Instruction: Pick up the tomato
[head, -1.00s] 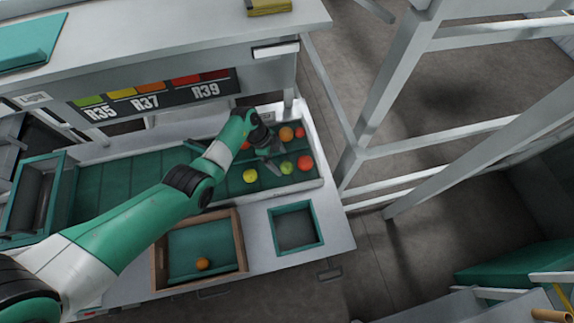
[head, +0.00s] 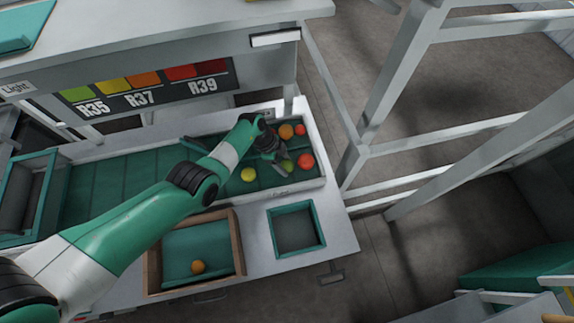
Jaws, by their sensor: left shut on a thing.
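My left gripper (head: 279,164) reaches down into the far right end of the green sorting tray and is shut on the green tomato (head: 288,166). The fingers partly hide this tomato, and I cannot tell whether it is off the tray floor. A yellow tomato (head: 248,174) lies to the left of the gripper. A red tomato (head: 305,161) lies close on the right. An orange tomato (head: 286,131) and a smaller red one (head: 300,130) lie behind. My right gripper is not in view.
A wooden-sided box (head: 239,246) with a green lining holds one orange tomato (head: 198,267). A square green-rimmed bin (head: 320,230) beside it looks empty. A colour chart (head: 150,88) marked R35, R37 and R39 hangs behind the tray, under a shelf.

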